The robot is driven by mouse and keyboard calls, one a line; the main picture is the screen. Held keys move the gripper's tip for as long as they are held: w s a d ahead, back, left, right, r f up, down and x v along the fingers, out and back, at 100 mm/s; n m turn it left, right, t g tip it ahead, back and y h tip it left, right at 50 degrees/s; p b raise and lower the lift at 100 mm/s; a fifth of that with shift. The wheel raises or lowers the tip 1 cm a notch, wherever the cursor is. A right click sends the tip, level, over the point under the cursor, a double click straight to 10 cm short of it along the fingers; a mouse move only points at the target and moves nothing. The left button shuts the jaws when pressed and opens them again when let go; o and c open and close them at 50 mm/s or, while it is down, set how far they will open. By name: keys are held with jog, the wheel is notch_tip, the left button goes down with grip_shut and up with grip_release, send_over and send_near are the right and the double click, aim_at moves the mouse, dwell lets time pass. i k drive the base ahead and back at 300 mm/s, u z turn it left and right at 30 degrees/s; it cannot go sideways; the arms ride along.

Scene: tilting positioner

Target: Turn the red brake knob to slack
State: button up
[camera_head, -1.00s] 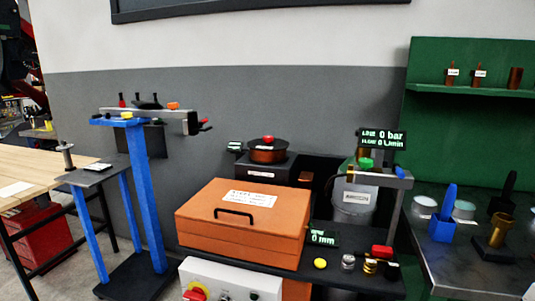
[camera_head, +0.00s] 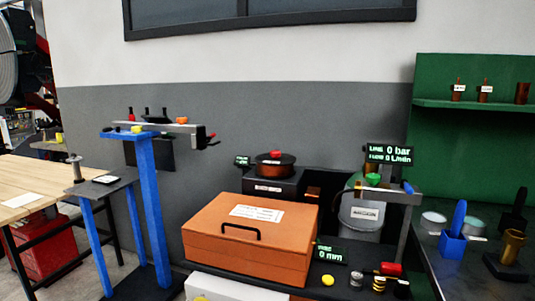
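Several red parts show, and I cannot tell which one is the brake knob. One red knob (camera_head: 275,154) sits on top of a round copper-coloured drum (camera_head: 274,168) on a black box behind the orange case. A small red-tipped handle (camera_head: 211,136) sticks out at the right end of a grey bar (camera_head: 165,128) on a blue stand (camera_head: 151,200). A small red-topped peg (camera_head: 131,113) stands near the bar's left end. My gripper is not in view.
An orange case (camera_head: 245,245) with a black handle fills the front of the bench. A grey bucket (camera_head: 361,216) stands under a metal frame with a green part (camera_head: 373,180). Displays read 0 bar (camera_head: 389,154) and 0 mm (camera_head: 330,253). A wooden table (camera_head: 30,181) stands at left.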

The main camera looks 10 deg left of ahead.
aim_at(275, 154)
jog(key=u, duration=2.5)
jog(key=i, duration=3.2)
jog(key=z, duration=3.35)
jog(key=i, duration=0.45)
jog(key=u, duration=0.05)
